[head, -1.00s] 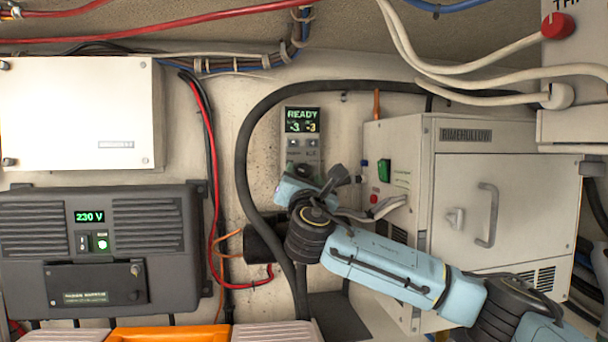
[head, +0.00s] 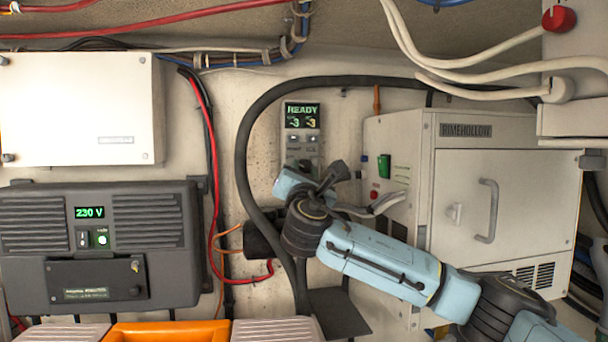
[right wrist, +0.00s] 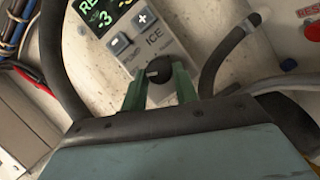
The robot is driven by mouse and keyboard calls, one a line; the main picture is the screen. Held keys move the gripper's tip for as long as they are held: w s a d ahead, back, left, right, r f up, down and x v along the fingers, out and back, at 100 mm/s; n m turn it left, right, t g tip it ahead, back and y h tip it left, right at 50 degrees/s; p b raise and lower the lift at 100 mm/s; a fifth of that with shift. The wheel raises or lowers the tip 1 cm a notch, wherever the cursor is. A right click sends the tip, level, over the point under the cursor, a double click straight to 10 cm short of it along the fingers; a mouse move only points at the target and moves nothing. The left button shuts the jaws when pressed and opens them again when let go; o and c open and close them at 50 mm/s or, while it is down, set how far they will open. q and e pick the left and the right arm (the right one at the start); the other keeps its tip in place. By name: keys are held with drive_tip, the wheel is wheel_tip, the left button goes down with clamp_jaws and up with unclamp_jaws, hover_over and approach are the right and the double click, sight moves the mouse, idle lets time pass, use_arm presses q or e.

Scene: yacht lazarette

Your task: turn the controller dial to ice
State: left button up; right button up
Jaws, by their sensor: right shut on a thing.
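The controller (head: 302,137) is a narrow grey panel on the back wall, with a green display reading READY and two numbers below it. In the right wrist view, its black round dial (right wrist: 158,70) sits below two buttons and the printed word ICE (right wrist: 154,37). A small pale mark shows on the dial's left side. My right gripper (right wrist: 160,82) is shut on the dial, one green finger on each side. In the head view the gripper's blue body (head: 292,186) covers the controller's lower end and mostly hides the dial. My left gripper is out of view.
A thick black hose (head: 243,150) loops around the controller. A white RIMEHOLLOW cabinet (head: 508,134) with a handle stands to the right. A black 230 V unit (head: 155,278) and a white box (head: 80,110) are on the left. An orange lid (head: 170,330) lies below.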

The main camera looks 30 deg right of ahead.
drive_tip(key=m, duration=0.1)
drive_tip(key=m+g+h, duration=0.1)
drive_tip(key=m, duration=0.1)
drive_tip(key=m+g, duration=0.1)
drive_tip(key=m, duration=0.1)
drive_tip(key=shift+a+h+b, duration=0.25)
drive_tip(key=shift+h+b, duration=0.05)
drive_tip(key=shift+b, duration=0.1)
drive_tip(key=m, duration=0.2)
drive_tip(key=m+g, duration=0.2)
drive_tip(key=m, duration=0.1)
drive_tip(key=shift+w+a+r+m+h+p, duration=0.1)
drive_tip(key=shift+r+m+h+p, duration=0.2)
drive_tip(key=shift+h, duration=0.1)
drive_tip(key=m+g, duration=0.1)
drive_tip(key=m, duration=0.1)
drive_tip(key=m+p, duration=0.1)
drive_tip(key=m, duration=0.1)
drive_tip(key=shift+r+g+y+p, duration=0.2)
drive_tip(key=shift+g+y+p, duration=0.1)
drive_tip(key=shift+g+y, duration=0.1)
drive_tip(key=shift+r+m+g+y+p, duration=0.1)
drive_tip(key=shift+m+g+y+p, duration=0.3)
drive_tip(key=shift+m, duration=0.55)
drive_tip(key=shift+r+m+g+y+p, duration=0.15)
drive_tip(key=shift+m+p, duration=0.3)
drive_tip(key=shift+m, duration=0.5)
drive_tip(key=shift+f+y, duration=0.15)
drive_tip(key=shift+y, duration=0.1)
drive_tip(key=o, duration=1)
